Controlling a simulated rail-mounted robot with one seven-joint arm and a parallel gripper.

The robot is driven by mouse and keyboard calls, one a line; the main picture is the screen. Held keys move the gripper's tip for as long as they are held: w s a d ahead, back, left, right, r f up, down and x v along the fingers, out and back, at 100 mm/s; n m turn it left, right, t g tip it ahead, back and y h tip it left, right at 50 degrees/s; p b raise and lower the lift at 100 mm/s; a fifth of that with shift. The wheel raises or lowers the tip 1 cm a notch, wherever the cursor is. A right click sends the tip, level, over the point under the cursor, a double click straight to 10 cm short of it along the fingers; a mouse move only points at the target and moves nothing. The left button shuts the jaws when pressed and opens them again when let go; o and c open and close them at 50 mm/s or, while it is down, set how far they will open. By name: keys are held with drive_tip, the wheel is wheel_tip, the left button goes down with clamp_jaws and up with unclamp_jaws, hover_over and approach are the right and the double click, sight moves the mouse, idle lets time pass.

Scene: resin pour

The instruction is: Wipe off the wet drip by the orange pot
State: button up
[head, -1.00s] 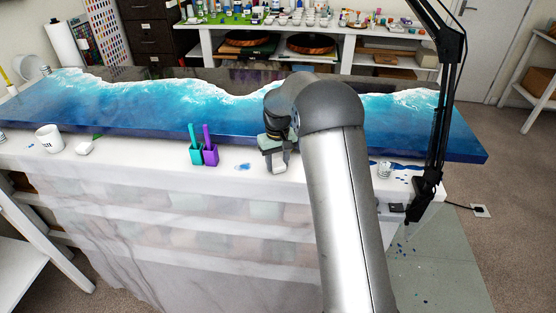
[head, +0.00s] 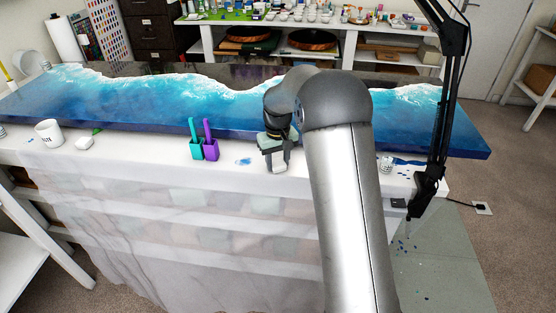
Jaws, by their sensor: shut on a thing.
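I see no orange pot; the two small pots side by side are a teal pot (head: 196,151) and a purple pot (head: 211,151), each with a stick upright in it. A small wet blue drip (head: 243,161) lies on the white table cover right of the purple pot. My gripper (head: 279,160) is right of this drip, low over the front strip of the table. It is shut on a small whitish thing (head: 279,168), mostly hidden by the fingers. I cannot tell whether that thing touches the table.
A blue resin slab (head: 150,110) spans the table behind. A white cup (head: 48,132) and a white block (head: 85,143) stand at left. A clear cup (head: 386,164) stands at right by more blue spills (head: 408,162). A black lamp arm (head: 437,130) rises there.

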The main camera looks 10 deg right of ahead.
drive_tip(key=shift+s+f, duration=0.15)
drive_tip(key=shift+s, duration=0.05)
drive_tip(key=shift+w+r+p, duration=0.1)
drive_tip(key=shift+r+p, duration=2.15)
drive_tip(key=shift+r, duration=1.25)
